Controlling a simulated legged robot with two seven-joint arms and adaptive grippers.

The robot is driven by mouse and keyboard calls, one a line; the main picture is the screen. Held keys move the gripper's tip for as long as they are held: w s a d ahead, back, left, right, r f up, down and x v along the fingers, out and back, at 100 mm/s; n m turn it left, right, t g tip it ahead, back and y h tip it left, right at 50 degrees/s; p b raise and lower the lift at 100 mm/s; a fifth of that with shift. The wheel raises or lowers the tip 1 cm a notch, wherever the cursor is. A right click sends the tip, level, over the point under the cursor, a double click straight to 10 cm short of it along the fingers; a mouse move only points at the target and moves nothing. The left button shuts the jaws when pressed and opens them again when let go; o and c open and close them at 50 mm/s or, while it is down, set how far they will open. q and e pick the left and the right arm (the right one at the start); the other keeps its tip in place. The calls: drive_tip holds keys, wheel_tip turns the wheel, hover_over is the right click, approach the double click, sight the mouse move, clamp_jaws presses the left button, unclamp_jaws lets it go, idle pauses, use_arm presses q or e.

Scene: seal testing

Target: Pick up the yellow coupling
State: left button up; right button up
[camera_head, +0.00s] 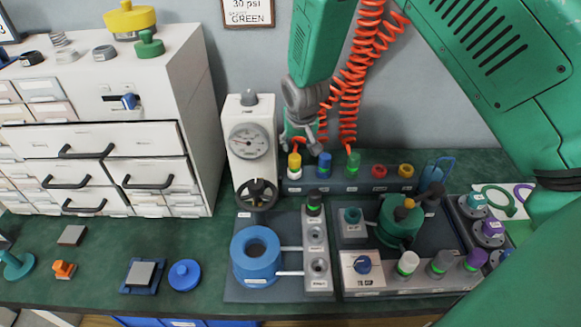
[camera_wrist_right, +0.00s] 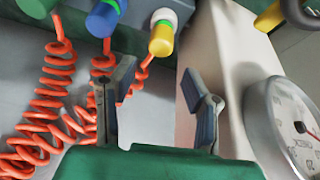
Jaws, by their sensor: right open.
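The yellow coupling (camera_head: 294,160) stands upright at the left end of the grey rack (camera_head: 340,186), with a pale ring near its lower end. In the right wrist view the yellow coupling (camera_wrist_right: 161,42) shows beyond the fingers, roughly between them in the picture, with an orange coiled hose running from it. My right gripper (camera_head: 303,143) is just above and behind the coupling in the head view. In the wrist view the right gripper (camera_wrist_right: 157,82) is open, with nothing between its fingers. My left gripper is not in view.
A blue coupling (camera_head: 324,164) and a green coupling (camera_head: 353,163) stand close by on the rack. Orange coiled hoses (camera_head: 352,90) hang behind the gripper. A white gauge housing (camera_head: 238,112) stands close on the left.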

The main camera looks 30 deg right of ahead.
sight(294, 157)
drive_tip(key=x, duration=0.4)
drive_tip(key=shift+w+a+f+b, duration=0.1)
drive_tip(key=shift+a+f+b, duration=0.1)
drive_tip(key=shift+a+b, duration=0.1)
drive_tip(key=shift+w+d+f, duration=0.15)
drive_tip(key=shift+d+f, duration=0.1)
drive_tip(key=shift+f, duration=0.15)
drive_tip(key=b+x, duration=0.1)
drive_tip(key=x, duration=0.4)
drive_tip(key=shift+w+d, duration=0.1)
drive_tip(key=shift+d, duration=0.1)
drive_tip(key=shift+a, duration=0.1)
drive_tip(key=shift+r, duration=0.1)
clamp_jaws()
